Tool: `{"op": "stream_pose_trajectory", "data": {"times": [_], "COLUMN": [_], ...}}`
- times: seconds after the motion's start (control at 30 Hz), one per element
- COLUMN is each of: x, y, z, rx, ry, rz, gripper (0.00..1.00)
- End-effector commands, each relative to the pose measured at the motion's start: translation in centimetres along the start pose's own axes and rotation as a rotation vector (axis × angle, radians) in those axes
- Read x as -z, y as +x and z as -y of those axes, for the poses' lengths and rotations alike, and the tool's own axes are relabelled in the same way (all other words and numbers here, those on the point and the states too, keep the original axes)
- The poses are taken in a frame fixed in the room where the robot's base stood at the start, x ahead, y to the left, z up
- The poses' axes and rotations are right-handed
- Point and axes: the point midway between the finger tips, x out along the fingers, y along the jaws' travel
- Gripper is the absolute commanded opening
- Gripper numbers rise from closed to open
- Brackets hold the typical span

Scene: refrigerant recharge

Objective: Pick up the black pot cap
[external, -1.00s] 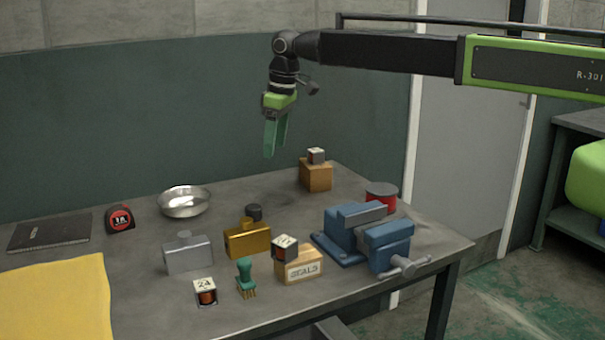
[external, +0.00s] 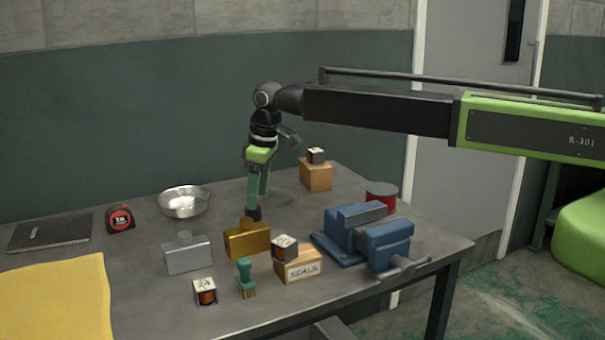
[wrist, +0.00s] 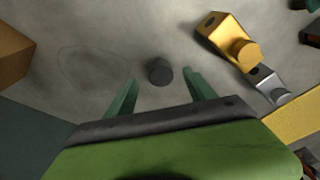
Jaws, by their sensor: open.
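The black pot cap (wrist: 160,71) is a small dark round cap standing on the grey table. In the wrist view it lies between and slightly beyond the two green fingertips of my gripper (wrist: 158,80), with a gap on each side. In the external view the cap (external: 254,213) shows right at the lower end of my gripper (external: 257,203), partly hidden by the fingers. My gripper is open, pointing down, and holds nothing.
A brass block (external: 247,240) stands just in front of the cap, with a silver block (external: 187,254) to its left. A metal bowl (external: 184,202) is to the left. A wooden block (external: 316,175) and blue vise (external: 365,238) are to the right.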

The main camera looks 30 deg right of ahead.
Motion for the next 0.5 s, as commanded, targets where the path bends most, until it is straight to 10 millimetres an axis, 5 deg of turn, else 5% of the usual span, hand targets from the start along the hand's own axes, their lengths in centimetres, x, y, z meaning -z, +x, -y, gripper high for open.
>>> {"op": "stream_pose_trajectory", "data": {"times": [0.27,0.5], "x": [0.1,0.4], "y": [1.4,5.6], "z": [0.0,0.0], "rx": [0.000,0.000], "ry": [0.000,0.000], "rz": [0.000,0.000], "gripper": [0.64,0.64]}}
